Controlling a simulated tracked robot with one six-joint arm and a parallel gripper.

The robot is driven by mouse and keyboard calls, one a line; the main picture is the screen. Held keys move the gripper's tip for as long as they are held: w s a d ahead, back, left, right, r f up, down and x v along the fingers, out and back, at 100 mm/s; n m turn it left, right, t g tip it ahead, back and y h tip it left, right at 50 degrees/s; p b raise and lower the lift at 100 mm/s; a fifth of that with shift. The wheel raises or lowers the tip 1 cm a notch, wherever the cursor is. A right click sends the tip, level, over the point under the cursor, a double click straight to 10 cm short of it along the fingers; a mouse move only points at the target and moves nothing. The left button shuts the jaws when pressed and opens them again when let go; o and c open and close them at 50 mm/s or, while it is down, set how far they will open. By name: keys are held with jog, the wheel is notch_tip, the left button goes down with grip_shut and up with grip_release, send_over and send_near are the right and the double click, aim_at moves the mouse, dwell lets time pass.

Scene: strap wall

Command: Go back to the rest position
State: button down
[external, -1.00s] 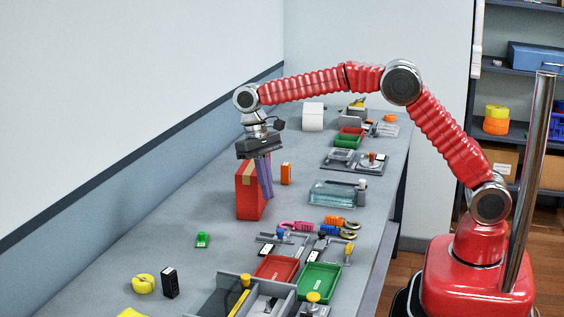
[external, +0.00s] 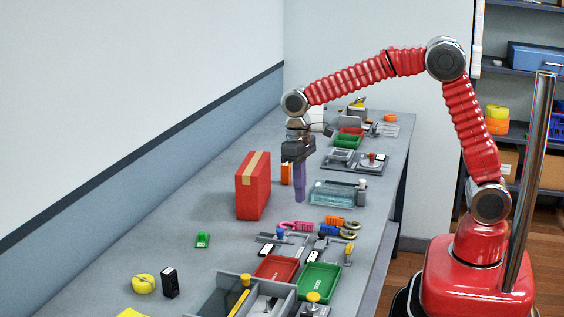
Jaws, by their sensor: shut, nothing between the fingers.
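My gripper (external: 299,197) hangs pointing down above the grey bench (external: 215,270), with its purple fingers together and nothing between them. It is to the right of the red box (external: 252,186) with a tan strip, and apart from it. An orange block (external: 286,173) stands just behind the fingers in the picture and is partly hidden by the gripper.
A clear tray (external: 332,196) lies to the right of the fingers. Pink and orange straps (external: 297,226), a red tray (external: 276,269) and a green tray (external: 320,280) are nearer the front. A green block (external: 202,240), yellow roll (external: 143,284) and black box (external: 170,282) stand at the left.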

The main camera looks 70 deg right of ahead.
jog(key=s+d+r+t, duration=0.1)
jog(key=s+r+t, duration=0.1)
jog(key=s, duration=0.6)
jog(key=s+d+r+n+t, duration=0.1)
jog(key=s+r, duration=0.3)
jog(key=s, duration=0.4)
jog(key=s+d+r+t, duration=0.3)
jog(key=s, duration=0.5)
jog(key=shift+s+r+n+h, duration=0.15)
jog(key=shift+s+n+h, duration=0.1)
jog(key=shift+n+h, duration=0.05)
